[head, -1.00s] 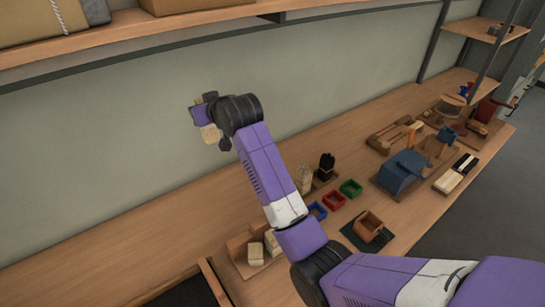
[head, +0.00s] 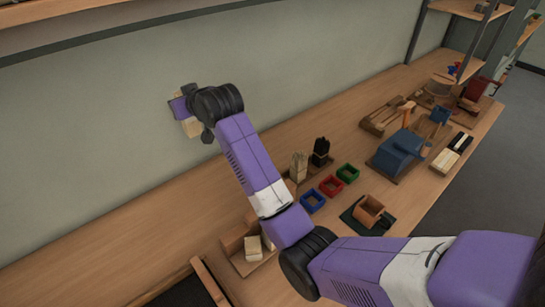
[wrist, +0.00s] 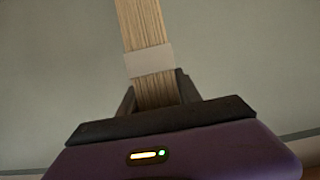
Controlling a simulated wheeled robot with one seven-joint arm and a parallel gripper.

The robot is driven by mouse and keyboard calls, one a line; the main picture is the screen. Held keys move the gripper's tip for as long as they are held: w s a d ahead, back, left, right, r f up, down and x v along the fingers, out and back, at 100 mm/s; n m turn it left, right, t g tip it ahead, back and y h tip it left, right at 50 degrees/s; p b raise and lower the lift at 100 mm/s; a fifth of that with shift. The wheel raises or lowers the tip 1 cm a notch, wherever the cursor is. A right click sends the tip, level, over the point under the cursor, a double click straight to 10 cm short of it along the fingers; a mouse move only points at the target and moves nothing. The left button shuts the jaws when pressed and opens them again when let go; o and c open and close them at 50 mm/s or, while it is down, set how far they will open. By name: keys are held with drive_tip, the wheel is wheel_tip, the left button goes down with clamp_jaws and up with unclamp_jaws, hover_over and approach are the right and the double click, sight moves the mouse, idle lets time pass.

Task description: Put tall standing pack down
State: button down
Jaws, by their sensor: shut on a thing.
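The pack (wrist: 145,35) is a tall bundle of straw-coloured bristles with a pale band round it. In the wrist view it stands up, slightly tilted, from between the dark fingers of my gripper (wrist: 155,95), which is shut on it. In the head view my gripper (head: 186,108) is up in front of the wall, above the back of the bench, with part of the pale pack (head: 192,128) showing below it. My wrist hides the rest of the pack there.
On the wooden bench (head: 150,205) stand a pale pack (head: 299,167), a black pack (head: 320,152), blue (head: 312,201), red (head: 331,186) and green (head: 347,173) bins, a brown box (head: 368,212) and a wooden holder (head: 236,240) with pale blocks. The back left of the bench is clear.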

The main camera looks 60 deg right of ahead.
wheel_tip(320, 180, down, 25)
drive_tip(key=b, duration=0.3)
idle(0.6)
drive_tip(key=shift+f, duration=0.1)
drive_tip(key=shift+f+b, duration=0.1)
drive_tip(key=shift+b, duration=0.2)
drive_tip(key=c, duration=0.8)
unclamp_jaws()
drive_tip(key=shift+c, duration=0.2)
